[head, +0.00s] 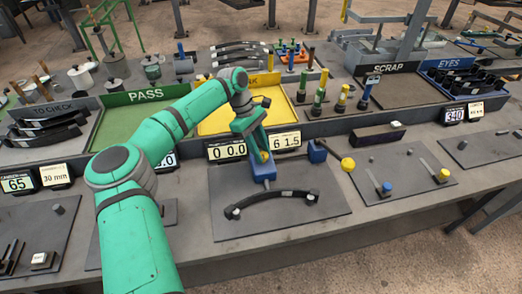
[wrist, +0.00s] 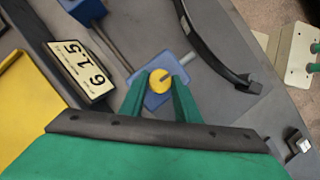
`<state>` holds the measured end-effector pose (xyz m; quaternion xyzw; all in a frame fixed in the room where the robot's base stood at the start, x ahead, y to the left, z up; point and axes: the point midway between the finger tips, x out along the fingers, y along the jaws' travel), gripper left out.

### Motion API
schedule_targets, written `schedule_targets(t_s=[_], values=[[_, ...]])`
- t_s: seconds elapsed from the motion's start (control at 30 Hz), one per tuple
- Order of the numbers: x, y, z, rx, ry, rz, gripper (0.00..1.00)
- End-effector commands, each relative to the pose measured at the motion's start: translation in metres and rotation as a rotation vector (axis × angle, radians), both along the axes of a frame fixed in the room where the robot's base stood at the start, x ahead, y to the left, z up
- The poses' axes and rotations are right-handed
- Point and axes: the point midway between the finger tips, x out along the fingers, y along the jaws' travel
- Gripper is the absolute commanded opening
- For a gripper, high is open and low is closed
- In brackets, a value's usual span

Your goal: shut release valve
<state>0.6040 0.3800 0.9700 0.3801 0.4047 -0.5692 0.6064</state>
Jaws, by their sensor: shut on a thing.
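A small yellow knob (wrist: 160,82) with a dark slot or bar across its top sits on a blue block (wrist: 152,99), seen in the wrist view. I take this knob to be the release valve. My gripper (wrist: 160,84) reaches over the block with its two green fingers on either side of the knob, shut on it.
Beside it stand a blue box (head: 317,151) with a yellow ball-ended lever (head: 347,164) and displays reading 0 0.0 (head: 227,150) and 6 1.5 (head: 286,141). A dark curved spring leaf (head: 275,196) lies in front on the grey plate (head: 325,208). A yellow tray (head: 216,122) is behind.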

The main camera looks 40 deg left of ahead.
Motion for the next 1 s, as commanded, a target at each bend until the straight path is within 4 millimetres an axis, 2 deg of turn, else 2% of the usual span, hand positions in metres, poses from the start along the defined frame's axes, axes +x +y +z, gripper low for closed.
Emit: schedule_targets(t_s=[0.17,0.2,0.27,0.67,0.77,1.0], values=[[0.000,0.001,0.001,0.002,0.000,0.000,0.07],[0.000,0.001,0.001,0.002,0.000,0.000,0.32],[0.000,0.001,0.000,0.002,0.000,0.000,0.46],[0.000,0.002,0.005,0.002,0.000,0.001,0.47],[0.000,0.007,0.015,0.004,0.000,0.002,0.47],[-0.001,0.024,0.057,0.003,0.000,0.001,0.47]])
